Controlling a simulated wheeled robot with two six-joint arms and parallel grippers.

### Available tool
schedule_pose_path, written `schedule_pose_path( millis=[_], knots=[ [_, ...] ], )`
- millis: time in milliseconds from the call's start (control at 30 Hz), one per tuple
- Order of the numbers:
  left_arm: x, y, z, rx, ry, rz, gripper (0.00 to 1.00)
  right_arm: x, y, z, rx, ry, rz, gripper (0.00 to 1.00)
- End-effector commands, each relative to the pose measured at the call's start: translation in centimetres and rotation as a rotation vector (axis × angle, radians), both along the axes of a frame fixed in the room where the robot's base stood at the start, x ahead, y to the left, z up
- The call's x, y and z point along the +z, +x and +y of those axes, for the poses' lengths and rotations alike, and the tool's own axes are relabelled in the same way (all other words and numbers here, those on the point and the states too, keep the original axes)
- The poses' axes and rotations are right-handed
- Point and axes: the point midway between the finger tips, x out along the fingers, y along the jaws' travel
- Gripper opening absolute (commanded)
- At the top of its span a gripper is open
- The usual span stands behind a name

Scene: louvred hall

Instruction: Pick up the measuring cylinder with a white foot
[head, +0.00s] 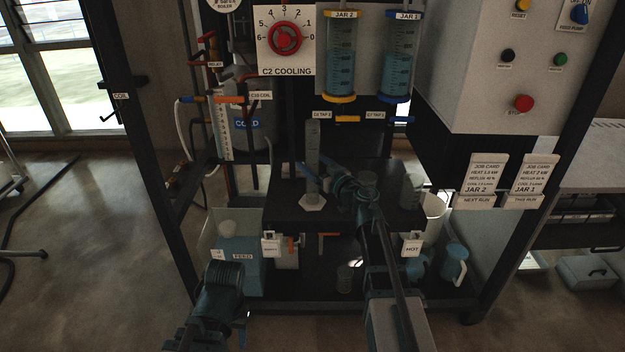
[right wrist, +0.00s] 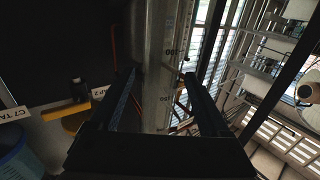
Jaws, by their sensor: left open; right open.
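The measuring cylinder (head: 313,150) is clear and upright, with a white six-sided foot (head: 313,203) on the dark shelf. My right gripper (head: 317,173) is open beside the cylinder, its fingers reaching toward it from the right. In the right wrist view the graduated cylinder (right wrist: 165,60) stands between the two open fingers of the right gripper (right wrist: 163,85). I cannot tell whether either finger touches it. My left gripper (head: 226,275) is low at the left, in front of the blue tub, away from the cylinder; its fingertips are hard to make out.
Jar 2 (head: 341,60) and Jar 1 (head: 398,60) hang above, with taps below. A blue container (head: 240,248) stands low at the left.

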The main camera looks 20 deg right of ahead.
Motion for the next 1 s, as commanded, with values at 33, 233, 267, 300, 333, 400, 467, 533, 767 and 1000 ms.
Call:
schedule_pose_path(
  millis=[33, 233, 267, 300, 333, 400, 467, 533, 767, 1000],
  knots=[
    [-0.02, 0.0, 0.0, 0.0, 0.0, 0.0, 0.5, -0.02, 0.54, 0.13, 0.001, 0.0, 0.0, 0.81],
    [-0.02, 0.0, 0.0, 0.0, 0.0, 0.0, 0.5, -0.02, 0.46, 0.2, 0.0, 0.0, 0.0, 0.81],
    [-0.02, 0.0, 0.0, 0.0, 0.0, 0.0, 0.5, -0.02, 0.46, 0.2, 0.0, 0.0, 0.0, 0.77],
    [-0.02, 0.0, 0.0, 0.0, 0.0, 0.0, 0.5, -0.02, 0.45, 0.2, 0.0, 0.0, 0.0, 0.7],
    [-0.02, 0.0, 0.0, 0.0, 0.0, 0.0, 0.5, -0.02, 0.45, 0.2, 0.0, 0.0, 0.0, 0.64],
    [-0.02, 0.0, 0.0, 0.0, 0.0, 0.0, 0.5, -0.02, 0.45, 0.19, 0.0, 0.0, 0.0, 0.52],
    [-0.02, 0.0, 0.0, 0.0, 0.0, 0.0, 0.5, -0.02, 0.44, 0.18, 0.0, 0.0, 0.0, 0.41],
    [-0.02, 0.0, 0.0, 0.0, 0.0, 0.0, 0.5, -0.02, 0.44, 0.18, 0.0, 0.0, 0.0, 0.28],
    [-0.02, 0.0, 0.0, 0.0, 0.0, 0.0, 0.5, -0.02, 0.44, 0.18, 0.0, 0.0, 0.0, 0.0],
    [-0.02, 0.0, 0.0, 0.0, 0.0, 0.0, 0.5, -0.02, 0.44, 0.18, 0.0, 0.0, 0.0, 0.0]
  ],
)
